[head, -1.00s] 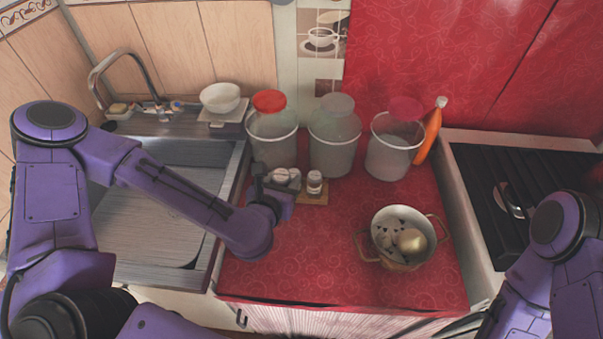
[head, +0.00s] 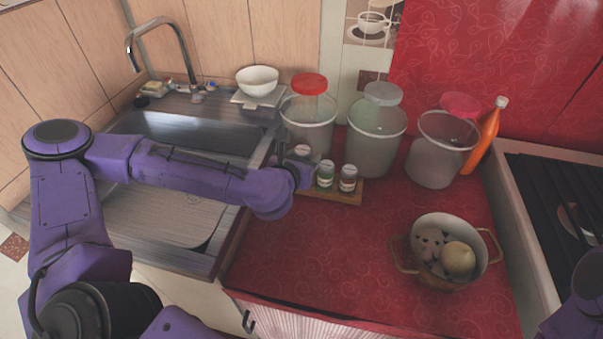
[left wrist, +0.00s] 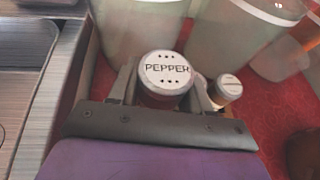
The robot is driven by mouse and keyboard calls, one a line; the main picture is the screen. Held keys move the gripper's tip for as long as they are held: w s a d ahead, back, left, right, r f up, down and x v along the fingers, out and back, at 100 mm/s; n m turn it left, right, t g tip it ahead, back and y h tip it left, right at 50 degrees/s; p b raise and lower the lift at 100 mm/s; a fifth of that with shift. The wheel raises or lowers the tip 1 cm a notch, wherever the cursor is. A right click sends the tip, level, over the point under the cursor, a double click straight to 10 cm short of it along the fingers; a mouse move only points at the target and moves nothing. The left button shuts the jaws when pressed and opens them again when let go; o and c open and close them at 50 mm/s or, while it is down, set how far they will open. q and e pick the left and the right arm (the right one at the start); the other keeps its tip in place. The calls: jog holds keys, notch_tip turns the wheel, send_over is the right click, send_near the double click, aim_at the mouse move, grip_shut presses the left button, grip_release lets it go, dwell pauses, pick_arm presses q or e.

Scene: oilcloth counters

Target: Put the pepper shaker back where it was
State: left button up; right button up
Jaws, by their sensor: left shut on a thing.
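The pepper shaker has a white lid marked PEPPER and fills the middle of the left wrist view (left wrist: 165,72). In the head view its pale top (head: 302,151) shows just beyond my left gripper (head: 304,170), which is shut on it. The gripper hides its lower part, so I cannot tell whether its base touches the small wooden tray (head: 350,198). Two other shakers stand on the tray to its right, one green (head: 325,174) and one with a white label (head: 348,178). My right gripper is out of view.
A red-lidded container (head: 308,125), a grey-lidded one (head: 375,140) and a pink-lidded one (head: 440,150) stand behind the tray. A pot (head: 408,262) is at the right. The sink (head: 165,215) is at the left. The red counter's front middle (head: 320,255) is clear.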

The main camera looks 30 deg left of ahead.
pick_arm(q)
jog(key=shift+w+a+f, duration=0.35)
jog(key=shift+w+f, duration=0.05)
jog(key=shift+f, duration=0.25)
jog(key=shift+a+f, duration=0.15)
jog(key=shift+f, duration=0.1)
jog(key=f, duration=0.1)
jog(key=w+f, duration=0.1)
jog(key=f, duration=0.2)
jog(key=shift+w+a+f, duration=0.25)
jog(key=shift+a+f, duration=0.1)
jog(key=shift+f, duration=0.05)
jog(key=shift+s+r, duration=0.15)
jog(key=o, duration=0.8)
